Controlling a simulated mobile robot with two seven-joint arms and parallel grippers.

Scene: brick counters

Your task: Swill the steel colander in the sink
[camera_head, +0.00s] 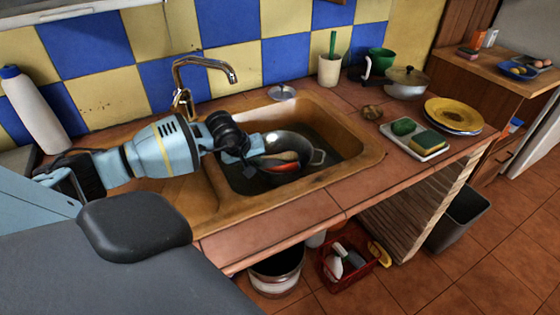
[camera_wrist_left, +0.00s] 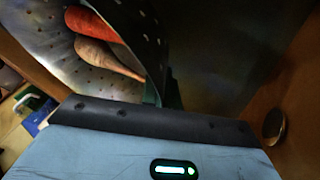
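The colander's perforated wall (camera_wrist_left: 150,45) is close in front of the left wrist. My left gripper (camera_head: 257,155) reaches over the sink's left edge to the colander's near-left rim. Its narrow fingertips sit close together on both sides of the rim, so it looks shut on it. The colander's base is hidden. My right gripper is not in view.
A steel faucet (camera_head: 205,66) arches behind the sink. A steel disc (camera_head: 283,92) lies on the back ledge. A tray with a sponge (camera_head: 427,140), yellow plates (camera_head: 453,113) and a lidded pot (camera_head: 406,84) stand to the right. A white bottle (camera_head: 35,112) stands left.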

